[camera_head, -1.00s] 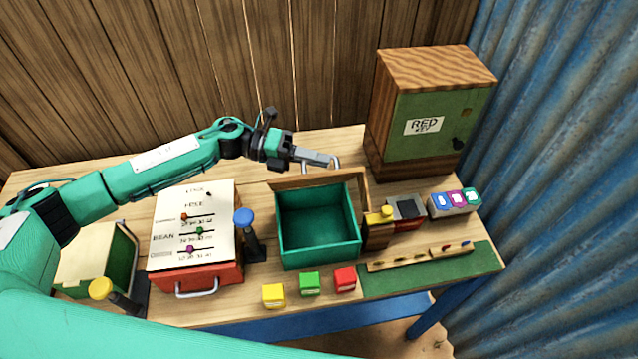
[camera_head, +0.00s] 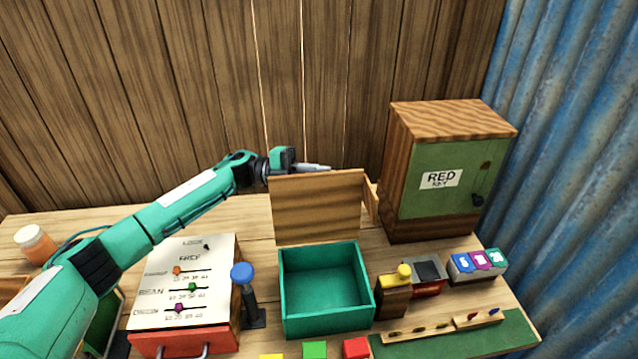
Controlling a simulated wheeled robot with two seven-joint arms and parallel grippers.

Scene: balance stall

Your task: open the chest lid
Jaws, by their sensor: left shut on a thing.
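The chest is an open green box (camera_head: 283,300) in the middle of the table, and its inside looks empty. Its wooden lid (camera_head: 318,208) stands up steeply at the back edge, with its inner face towards me. My left gripper (camera_head: 318,167) is at the lid's top edge, shut on the lid's handle. The handle and the fingertips are mostly hidden behind the lid. My right gripper is out of view.
A white slider panel box (camera_head: 190,262) and a blue-knobbed lever (camera_head: 243,272) stand left of the chest. A yellow-knobbed block (camera_head: 393,295) stands close on its right. A wooden cabinet (camera_head: 448,120) is behind right. Coloured cubes (camera_head: 315,350) lie in front.

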